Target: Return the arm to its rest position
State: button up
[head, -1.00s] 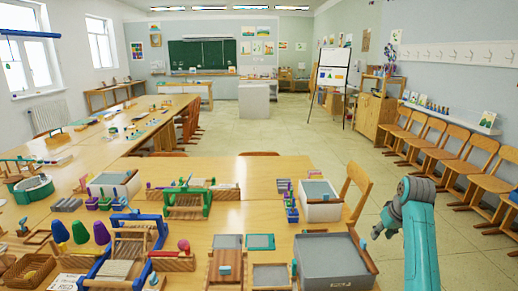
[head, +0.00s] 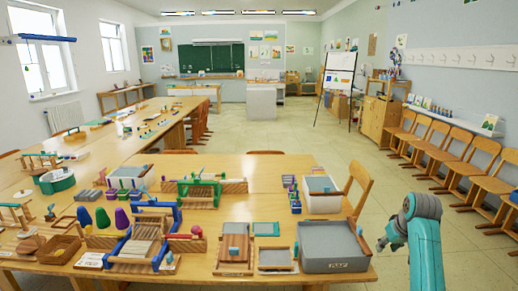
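My teal arm (head: 424,245) stands upright at the lower right, beside the front table's right end. Its upper end is bent over, with a grey end part, my gripper (head: 388,241), pointing left and slightly down. The gripper is over the floor just off the table's right edge, apart from the table things in the picture. It is small and seen side-on, so whether its fingers are open or shut cannot be made out. No held object shows. The lower arm is cut off by the picture's bottom edge.
Chairs line the right wall. The floor (head: 300,130) between is clear.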

jog(key=s+a+f+t, duration=0.1)
jog(key=s+a+f, duration=0.35)
jog(key=f, duration=0.55)
jog(key=s+a+f+t, duration=0.1)
jog(key=s+a+f, duration=0.3)
jog(key=f, duration=0.6)
jog(key=s+a+f+t, duration=0.1)
jog(key=s+a+f, duration=0.15)
jog(key=s, duration=0.35)
jog(key=s+a+f+t+h, duration=0.1)
jog(key=s+a+f, duration=0.1)
jog(key=s+f, duration=0.3)
jog(key=s+a+f+t, duration=0.1)
jog(key=s+a+f, duration=0.1)
jog(key=s, duration=0.5)
jog(key=s+a+r+t, duration=0.1)
jog(key=s+a+r, duration=0.15)
jog(key=s, duration=0.75)
jog(key=s+a+r+t, duration=0.1)
jog(key=s+a+r, duration=0.15)
jog(key=s, duration=0.65)
jog(key=s+a+r+t+y, duration=0.1)
jog(key=s+a+r+t, duration=0.1)
jog(key=s+r, duration=1.4)
jog(key=shift+s+a+r+t, duration=0.2)
jog(key=shift+r+t, duration=0.3)
jog(key=shift+r, duration=0.05)
